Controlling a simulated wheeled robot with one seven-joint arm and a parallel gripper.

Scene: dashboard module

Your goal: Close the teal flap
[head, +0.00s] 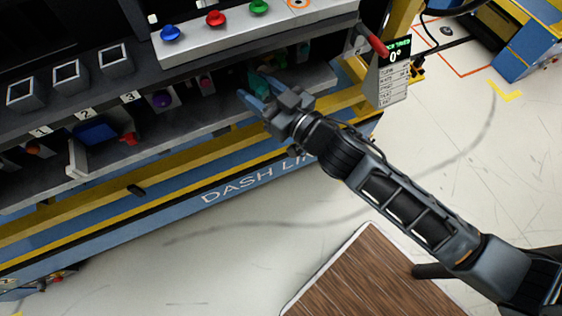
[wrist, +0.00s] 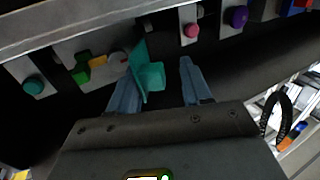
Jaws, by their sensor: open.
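The teal flap (wrist: 152,76) stands out from the module's recessed lower panel in the wrist view, a thin plate seen almost edge-on with a wider lower part. In the head view the teal flap (head: 260,84) shows only partly, behind my gripper (head: 254,98). My gripper also shows in the wrist view (wrist: 158,84), with blue fingers spread apart. The flap is between the fingers in that picture, nearer the left finger. I cannot tell whether the left finger touches it. Nothing is clearly held.
A teal knob (wrist: 33,86), pink button (wrist: 191,30) and purple knob (wrist: 238,17) line the panel near my gripper. An overhanging shelf (head: 270,28) with coloured buttons is above. A red-handled lever (head: 372,41) is at the right end.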

